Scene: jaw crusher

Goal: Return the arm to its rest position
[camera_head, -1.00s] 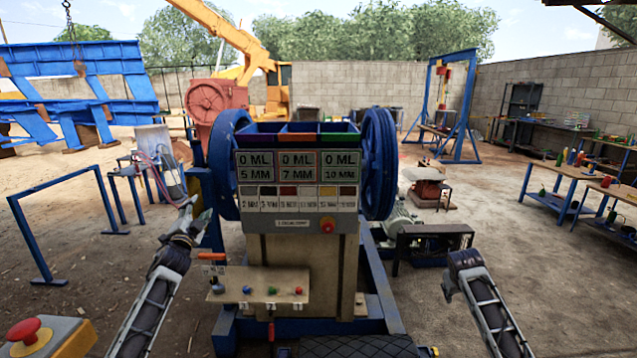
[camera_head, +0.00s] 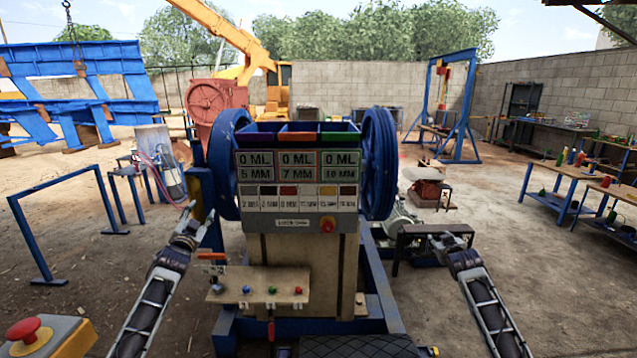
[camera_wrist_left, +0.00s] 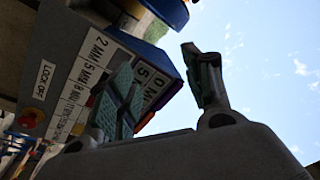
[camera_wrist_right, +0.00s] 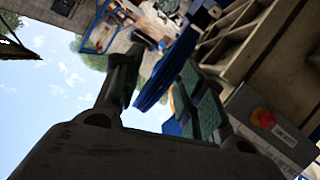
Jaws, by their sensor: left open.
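My left arm comes in at the lower left of the head view. Its gripper (camera_head: 190,221) is raised in front of the crusher's left side, near the blue flywheel, touching nothing that I can make out. In the left wrist view its fingers (camera_wrist_left: 164,80) are spread and empty, with the crusher's panel behind. My right arm is at the lower right of the head view, with its end (camera_head: 463,260) right of the crusher. In the right wrist view its fingers (camera_wrist_right: 160,75) are apart and empty, against crusher parts and sky.
The jaw crusher (camera_head: 298,245) stands in the centre, with flywheels and a sign panel (camera_head: 297,180). A shelf with coloured buttons (camera_head: 260,290) juts from its front. A red stop button (camera_head: 25,330) is at lower left, a blue rail (camera_head: 50,205) left. Workbenches (camera_head: 570,190) stand right.

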